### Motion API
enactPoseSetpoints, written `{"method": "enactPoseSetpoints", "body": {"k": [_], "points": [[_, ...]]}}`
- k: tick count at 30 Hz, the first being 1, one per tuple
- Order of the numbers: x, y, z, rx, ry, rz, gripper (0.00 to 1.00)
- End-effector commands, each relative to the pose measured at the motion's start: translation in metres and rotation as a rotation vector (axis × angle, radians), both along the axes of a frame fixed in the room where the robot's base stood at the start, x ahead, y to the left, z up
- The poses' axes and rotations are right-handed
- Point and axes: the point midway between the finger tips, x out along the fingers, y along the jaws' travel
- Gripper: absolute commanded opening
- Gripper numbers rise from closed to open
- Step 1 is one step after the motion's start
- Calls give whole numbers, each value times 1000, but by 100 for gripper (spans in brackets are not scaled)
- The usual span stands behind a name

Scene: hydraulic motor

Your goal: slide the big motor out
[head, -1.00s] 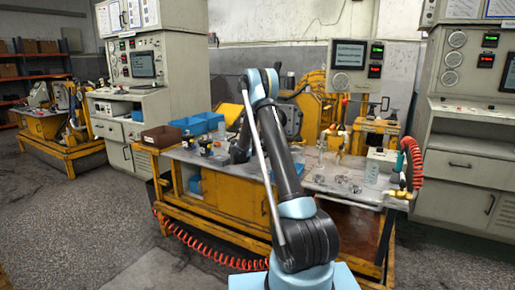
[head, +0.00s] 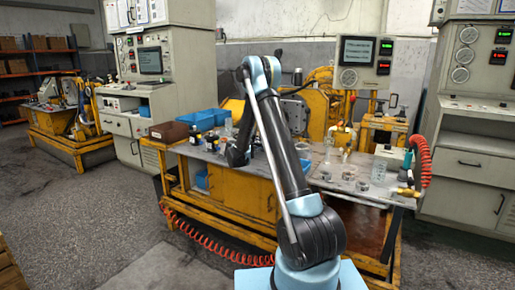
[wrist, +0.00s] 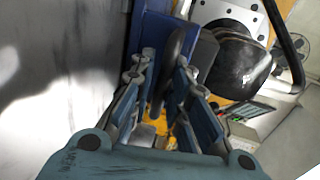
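A big dark rounded motor body (wrist: 240,65) with a pale grey flange plate shows at the upper right of the wrist view. In the head view, a dark square-faced unit (head: 296,113) stands at the back of the bench, partly behind my arm; I cannot tell whether it is the same motor. My gripper (wrist: 165,62) has its fingers apart. A dark curved bar or handle (wrist: 172,72) shows between or just beyond the fingertips, beside a blue surface; contact is unclear. In the head view my gripper is mostly hidden near the bench's left half.
The yellow workbench (head: 245,185) holds bottles (head: 212,142), a brown box (head: 168,132), blue bins (head: 205,118) and small metal parts (head: 347,176). A red coiled hose (head: 421,160) hangs at right. Grey consoles (head: 475,150) stand either side.

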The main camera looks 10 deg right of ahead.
Motion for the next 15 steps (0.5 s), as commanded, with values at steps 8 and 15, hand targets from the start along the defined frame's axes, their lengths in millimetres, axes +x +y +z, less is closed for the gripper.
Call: {"method": "enactPoseSetpoints", "body": {"k": [8, 15], "points": [[1, 0, 0, -2, -1, 2, 30], [-4, 5, 2, -2, -1, 2, 30]]}}
